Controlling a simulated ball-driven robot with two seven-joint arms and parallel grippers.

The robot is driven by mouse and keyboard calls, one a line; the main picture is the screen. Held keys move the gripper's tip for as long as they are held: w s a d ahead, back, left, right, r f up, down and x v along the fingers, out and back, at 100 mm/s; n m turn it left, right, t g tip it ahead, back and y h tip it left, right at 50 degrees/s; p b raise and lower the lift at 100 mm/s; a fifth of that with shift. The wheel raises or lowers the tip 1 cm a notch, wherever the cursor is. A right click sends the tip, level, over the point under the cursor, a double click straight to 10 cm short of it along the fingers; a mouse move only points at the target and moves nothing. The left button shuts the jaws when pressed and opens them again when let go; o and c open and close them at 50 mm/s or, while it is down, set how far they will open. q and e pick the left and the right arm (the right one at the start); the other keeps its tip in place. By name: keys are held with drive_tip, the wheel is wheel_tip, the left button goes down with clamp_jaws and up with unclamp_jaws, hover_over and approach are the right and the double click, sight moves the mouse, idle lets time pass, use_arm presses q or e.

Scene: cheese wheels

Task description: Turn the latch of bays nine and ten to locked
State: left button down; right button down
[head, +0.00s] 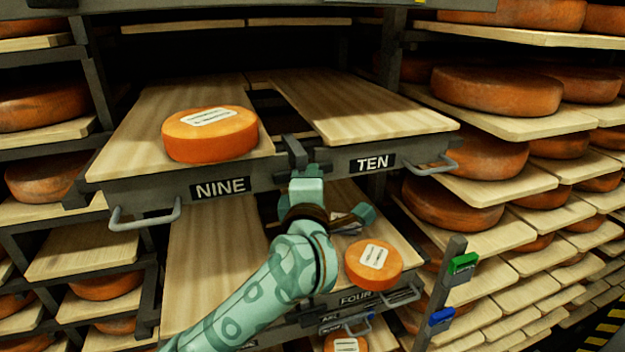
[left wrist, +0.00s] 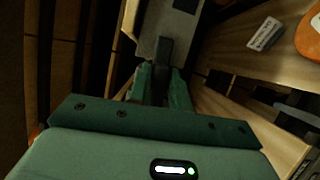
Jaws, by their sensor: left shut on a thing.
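The latch (head: 295,152) is a dark grey bar on the front rail between bay nine (head: 228,187) and bay ten (head: 372,164). In the left wrist view, the latch (left wrist: 165,52) runs between the fingertips. My left gripper (head: 303,176) reaches up from below and is shut on the latch; it also shows in the left wrist view (left wrist: 164,80). The gripper hides the lower part of the latch, and I cannot tell whether it stands at locked. My right gripper is not in view.
An orange cheese wheel (head: 210,140) with a white label sits on bay nine's board. Bay ten's board (head: 350,105) is bare. Handles (head: 145,216) stick out in front. Below, another labelled wheel (head: 373,265) sits above bay four. A post with green and blue tags (head: 441,300) stands right.

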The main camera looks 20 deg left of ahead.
use_arm(q)
drive_tip(key=shift+m, duration=0.4)
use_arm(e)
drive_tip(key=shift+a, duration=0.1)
use_arm(q)
drive_tip(key=c, duration=1.4)
unclamp_jaws()
drive_tip(key=shift+o, duration=0.2)
drive_tip(key=shift+f, duration=0.1)
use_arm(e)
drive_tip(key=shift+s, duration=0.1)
